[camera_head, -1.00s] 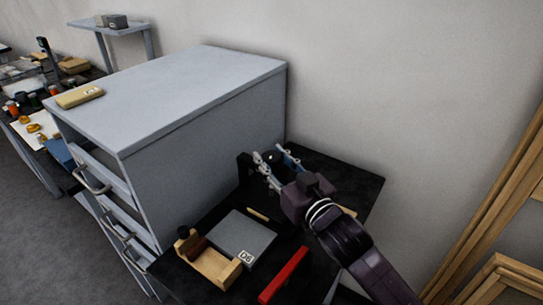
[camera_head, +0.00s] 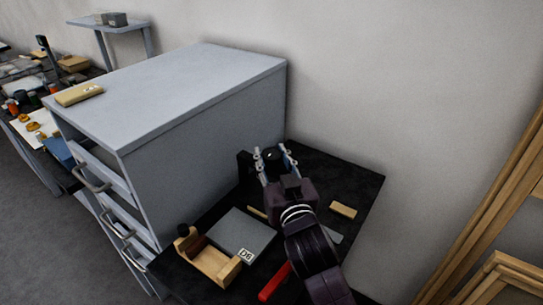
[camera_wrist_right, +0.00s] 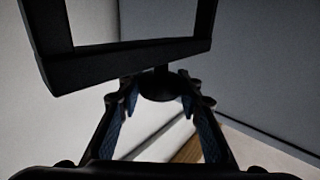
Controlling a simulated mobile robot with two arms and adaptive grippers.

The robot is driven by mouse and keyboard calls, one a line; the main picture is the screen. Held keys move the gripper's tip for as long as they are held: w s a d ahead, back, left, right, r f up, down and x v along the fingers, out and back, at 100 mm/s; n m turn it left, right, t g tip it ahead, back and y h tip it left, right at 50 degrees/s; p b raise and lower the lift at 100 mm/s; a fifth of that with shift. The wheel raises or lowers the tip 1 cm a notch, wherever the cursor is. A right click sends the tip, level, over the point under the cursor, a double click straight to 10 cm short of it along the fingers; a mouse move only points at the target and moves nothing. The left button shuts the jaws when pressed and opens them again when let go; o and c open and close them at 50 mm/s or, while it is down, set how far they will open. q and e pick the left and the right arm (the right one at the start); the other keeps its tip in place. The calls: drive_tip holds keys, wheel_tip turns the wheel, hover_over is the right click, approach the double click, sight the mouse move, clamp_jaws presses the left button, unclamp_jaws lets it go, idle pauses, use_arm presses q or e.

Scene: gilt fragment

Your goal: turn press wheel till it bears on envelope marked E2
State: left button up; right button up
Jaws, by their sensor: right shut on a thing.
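The press (camera_head: 244,163) is a dark frame at the back of the black table, beside the grey cabinet. My right gripper (camera_head: 273,157) is at it, with its fingers around a small dark wheel. In the right wrist view the fingertips (camera_wrist_right: 160,98) close on the dark round wheel (camera_wrist_right: 160,83), below the black press frame (camera_wrist_right: 130,49). Most of the wheel is hidden by the fingers in the head view. I cannot make out an envelope marked E2, nor whether the press touches one. My left gripper is not in view.
A grey plate with a label (camera_head: 238,232) and a wooden holder (camera_head: 210,264) lie at the table's front. A red bar (camera_head: 273,283) and a tan block (camera_head: 343,210) lie near my arm. The grey cabinet (camera_head: 200,85) stands close on the left, with a labelled tan packet (camera_head: 79,94) on top.

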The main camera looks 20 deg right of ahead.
sight(271, 153)
drive_tip(key=o, duration=1.2)
drive_tip(key=shift+r, duration=0.1)
wheel_tip(271, 153, up, 10)
drive_tip(key=shift+f, duration=0.1)
